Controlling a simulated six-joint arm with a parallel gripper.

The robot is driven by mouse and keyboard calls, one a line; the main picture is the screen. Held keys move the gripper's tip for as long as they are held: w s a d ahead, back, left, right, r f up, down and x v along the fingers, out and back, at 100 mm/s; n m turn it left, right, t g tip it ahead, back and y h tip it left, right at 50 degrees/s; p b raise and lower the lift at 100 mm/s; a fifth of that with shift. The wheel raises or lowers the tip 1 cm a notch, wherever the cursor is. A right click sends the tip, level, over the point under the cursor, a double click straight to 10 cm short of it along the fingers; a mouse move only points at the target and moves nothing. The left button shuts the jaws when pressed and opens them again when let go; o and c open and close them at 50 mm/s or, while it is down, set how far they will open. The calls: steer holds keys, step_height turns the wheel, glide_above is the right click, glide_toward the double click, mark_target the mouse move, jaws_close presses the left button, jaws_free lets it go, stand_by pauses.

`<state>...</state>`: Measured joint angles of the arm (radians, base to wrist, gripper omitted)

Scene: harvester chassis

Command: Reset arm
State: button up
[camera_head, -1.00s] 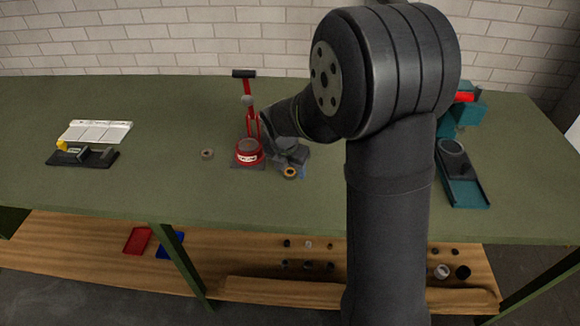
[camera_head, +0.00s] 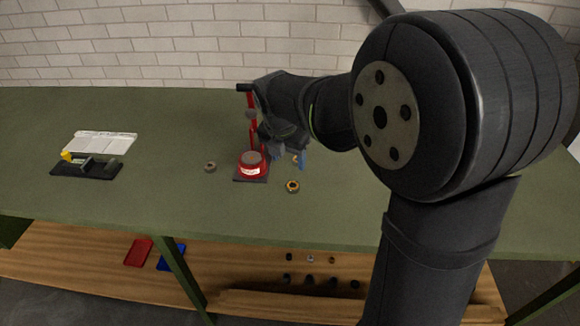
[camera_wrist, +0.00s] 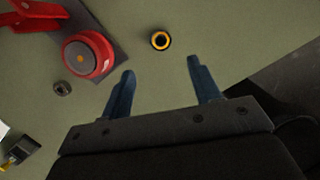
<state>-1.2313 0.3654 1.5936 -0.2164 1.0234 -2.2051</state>
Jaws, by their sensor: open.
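My gripper (camera_wrist: 160,84) is open, its two blue fingers apart with nothing between them in the wrist view. In the head view my gripper (camera_head: 301,160) hangs above the green table, just right of the red press.
A small grey-brown ring (camera_head: 210,167) lies left of the press. A black fixture with a yellow part (camera_head: 87,168) and a white tray (camera_head: 101,141) sit at the left. The wooden shelf below holds red (camera_head: 138,252) and blue bins and several small parts.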

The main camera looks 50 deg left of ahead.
mark_target(294, 184)
steer(key=shift+s+r, duration=0.1)
steer(key=shift+r, duration=0.35)
steer(key=shift+f, duration=0.15)
steer(key=x, duration=1.1)
steer(key=shift+f, duration=0.15)
steer(key=shift+w+a, duration=0.1)
steer(key=shift+w, duration=0.1)
steer(key=shift+w+v, duration=0.2)
steer(key=shift+v, duration=0.65)
steer(key=shift+w+v, duration=0.2)
steer(key=shift+v, duration=0.65)
steer(key=shift+s+a, duration=0.1)
